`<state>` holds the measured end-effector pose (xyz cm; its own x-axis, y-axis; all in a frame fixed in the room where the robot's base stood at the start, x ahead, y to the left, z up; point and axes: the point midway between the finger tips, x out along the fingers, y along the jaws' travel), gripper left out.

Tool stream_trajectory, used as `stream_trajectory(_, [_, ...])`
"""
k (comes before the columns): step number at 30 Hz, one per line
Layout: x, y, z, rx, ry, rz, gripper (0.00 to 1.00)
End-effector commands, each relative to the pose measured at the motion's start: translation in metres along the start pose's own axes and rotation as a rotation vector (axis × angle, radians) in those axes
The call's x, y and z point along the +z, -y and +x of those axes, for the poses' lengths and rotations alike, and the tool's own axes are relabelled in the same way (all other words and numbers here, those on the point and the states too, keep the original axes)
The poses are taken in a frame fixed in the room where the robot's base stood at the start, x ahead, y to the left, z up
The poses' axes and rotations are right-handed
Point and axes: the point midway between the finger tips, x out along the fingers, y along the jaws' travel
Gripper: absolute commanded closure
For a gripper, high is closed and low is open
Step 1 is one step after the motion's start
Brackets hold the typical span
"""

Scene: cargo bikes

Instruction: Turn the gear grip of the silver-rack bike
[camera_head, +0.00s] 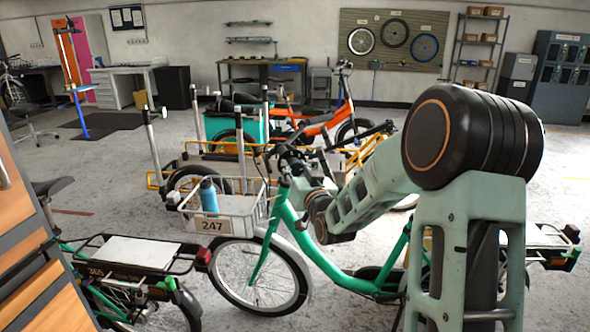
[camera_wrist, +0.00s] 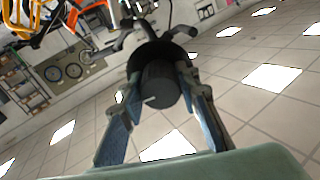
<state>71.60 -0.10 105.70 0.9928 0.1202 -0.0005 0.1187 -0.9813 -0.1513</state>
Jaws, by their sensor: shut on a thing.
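The gear grip (camera_wrist: 160,84) is a dark grey cylinder with a wide black collar and a small pale mark. It sits between the two fingers of my gripper (camera_wrist: 163,75), which are shut on it. The handlebar and levers (camera_wrist: 130,32) show beyond the collar. In the head view, a green bike (camera_head: 345,274) with a pale front basket (camera_head: 228,228) marked 247 stands beside my arm, its handlebar (camera_head: 289,160) just left of the arm. My wrist and arm hide the fingers and the grip there.
Another bike's rear rack (camera_head: 130,252), marked 365, stands front left beside an orange-fronted cabinet (camera_head: 22,225). An orange bike (camera_head: 318,124) and yellow-edged cargo frames stand close behind. A blue bottle (camera_head: 208,195) is in the basket. Open floor lies at left.

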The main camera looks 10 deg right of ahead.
Motion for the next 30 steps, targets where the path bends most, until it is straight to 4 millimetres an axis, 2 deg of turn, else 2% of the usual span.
stream_trajectory(11, [0.0064, -0.0001, -0.0001, -0.012, -0.004, -0.212, 0.95])
stream_trajectory(30, [0.0055, -0.0007, 0.0, -0.039, -0.003, -0.816, 0.95])
